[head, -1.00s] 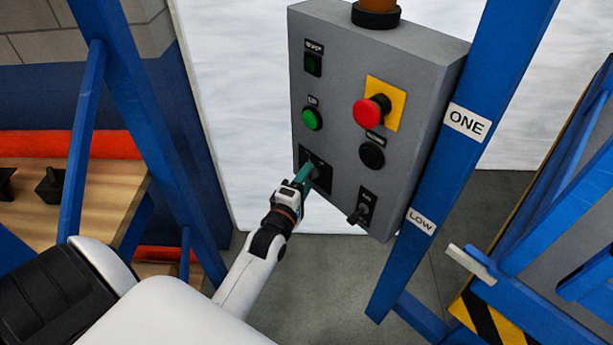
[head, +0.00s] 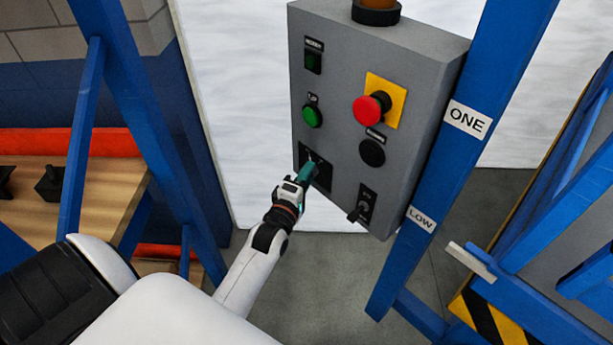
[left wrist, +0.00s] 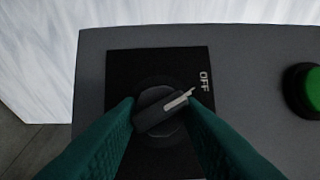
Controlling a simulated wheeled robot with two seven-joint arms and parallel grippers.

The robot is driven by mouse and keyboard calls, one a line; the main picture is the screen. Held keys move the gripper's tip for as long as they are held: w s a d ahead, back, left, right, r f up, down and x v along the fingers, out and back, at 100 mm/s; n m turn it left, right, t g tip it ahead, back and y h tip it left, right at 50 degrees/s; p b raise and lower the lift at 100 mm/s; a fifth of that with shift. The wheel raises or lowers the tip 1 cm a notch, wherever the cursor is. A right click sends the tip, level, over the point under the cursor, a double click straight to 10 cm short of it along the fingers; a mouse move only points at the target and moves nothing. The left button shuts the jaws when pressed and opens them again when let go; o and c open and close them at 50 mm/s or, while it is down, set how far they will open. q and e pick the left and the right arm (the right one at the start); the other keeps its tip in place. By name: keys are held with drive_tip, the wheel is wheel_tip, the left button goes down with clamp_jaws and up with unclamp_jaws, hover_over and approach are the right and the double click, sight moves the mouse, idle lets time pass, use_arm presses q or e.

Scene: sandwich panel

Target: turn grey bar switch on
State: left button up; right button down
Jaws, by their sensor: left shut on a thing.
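The grey bar switch (left wrist: 160,110) is a dark rotary knob with a raised grey bar and a pale pointer line, on a black plate (left wrist: 150,62) with an OFF label. In the left wrist view, the pointer slants right and slightly up, its tip close to the OFF label. My left gripper (head: 308,172) reaches the plate on the grey control panel (head: 340,100) in the head view. Its green fingers are shut on the bar, one on each side. The fingers hide most of the switch in the head view. My right gripper is not in view.
A green button (head: 312,116) sits just above the switch. A red emergency button (head: 371,108), a black round button (head: 372,153) and a small lever switch (head: 360,210) are to the right. Blue posts (head: 440,150) flank the panel. A wooden shelf (head: 95,205) is at left.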

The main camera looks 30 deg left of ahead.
use_arm(q)
drive_tip(key=m+t+b, duration=0.1)
drive_tip(key=m, duration=0.2)
drive_tip(key=m+t+h+b, duration=0.1)
drive_tip(key=m+b, duration=0.1)
drive_tip(key=m, duration=0.2)
drive_tip(key=f+m+t+h+b, duration=0.1)
drive_tip(key=m+b, duration=0.1)
drive_tip(key=m, duration=0.1)
drive_tip(key=shift+a+m, duration=0.2)
drive_tip(key=shift+m, duration=0.2)
drive_tip(key=shift+m+t+h+b, duration=0.4)
drive_tip(key=shift+m+h, duration=0.4)
drive_tip(key=shift+m, duration=0.4)
drive_tip(key=o, duration=1)
drive_tip(key=shift+c, duration=0.2)
